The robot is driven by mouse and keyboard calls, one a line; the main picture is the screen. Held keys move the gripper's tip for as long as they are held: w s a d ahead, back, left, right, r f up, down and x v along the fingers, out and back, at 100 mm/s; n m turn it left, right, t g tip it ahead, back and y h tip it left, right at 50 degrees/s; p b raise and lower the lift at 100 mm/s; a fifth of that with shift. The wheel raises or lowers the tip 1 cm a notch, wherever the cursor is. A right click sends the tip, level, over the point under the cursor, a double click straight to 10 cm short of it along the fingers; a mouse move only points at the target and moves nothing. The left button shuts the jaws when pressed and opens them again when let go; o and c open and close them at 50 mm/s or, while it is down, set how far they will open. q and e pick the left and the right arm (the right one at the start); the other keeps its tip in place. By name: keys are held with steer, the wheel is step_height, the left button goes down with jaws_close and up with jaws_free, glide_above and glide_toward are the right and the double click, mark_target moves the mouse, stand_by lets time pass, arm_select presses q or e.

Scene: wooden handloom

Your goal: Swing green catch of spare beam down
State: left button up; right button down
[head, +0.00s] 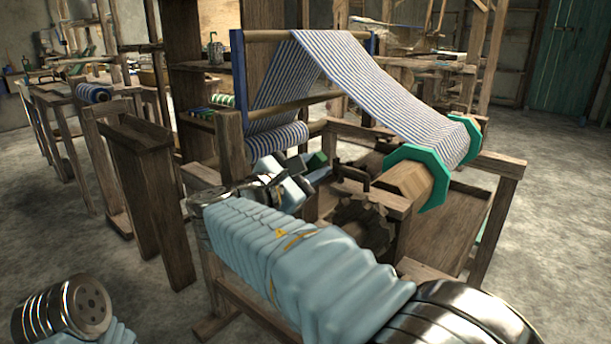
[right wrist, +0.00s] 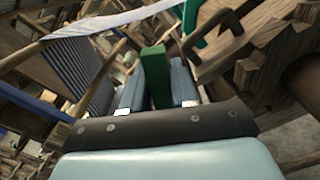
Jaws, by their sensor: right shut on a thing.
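The green catch (right wrist: 155,75) is a narrow dark green bar between the two pale blue fingers of my right gripper (right wrist: 158,88) in the right wrist view. The gripper is shut on it. In the head view, my right gripper (head: 303,172) is beside the loom's near side frame, and a bit of the green catch (head: 317,160) shows at its fingertips. The forearm hides much of what lies below. A wooden beam (head: 412,181) with teal octagonal flanges carries striped cloth to the right. I cannot tell which beam is the spare one. My left gripper is out of view.
A dark toothed wheel (head: 365,222) sits close to my right forearm. The striped cloth (head: 385,95) slopes above, and a striped cloth roll (head: 278,140) lies just behind the gripper. A wooden stand (head: 150,195) is to the left. The floor at far right is clear.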

steer(key=shift+s+d+f+m+b, duration=0.4)
steer(key=shift+f+m+b, duration=0.15)
steer(key=shift+m+b, duration=0.5)
steer(key=c, duration=1)
jaws_free()
steer(key=shift+o, duration=0.2)
